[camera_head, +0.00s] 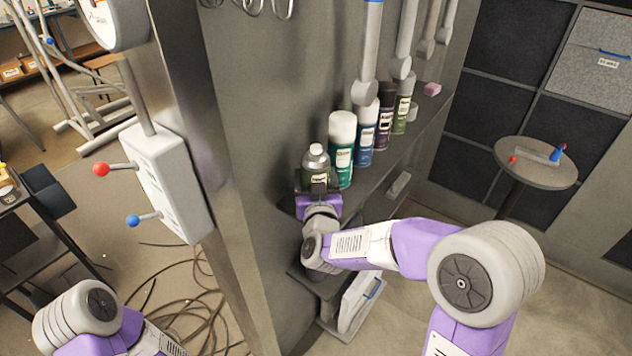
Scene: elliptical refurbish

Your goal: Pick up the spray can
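Several spray cans stand upright in a row on a grey wall shelf (376,192). Nearest is a dark grey can with a light cap (316,158). Beside it are a green can with a white top (341,150), a blue one (366,135), a dark one (384,112) and an olive one (402,108). My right gripper (319,188) is at the front of the grey can, its dark fingers low at the can's body. The can's base is hidden, and I cannot tell whether the fingers grip it. My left arm shows at the lower left; its gripper is out of view.
Long grey tools (368,50) hang above the cans. A white switch box (168,180) with red and blue levers is on the pillar left of the shelf. A small round table (536,176) stands at the right. Cables (190,300) lie on the floor.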

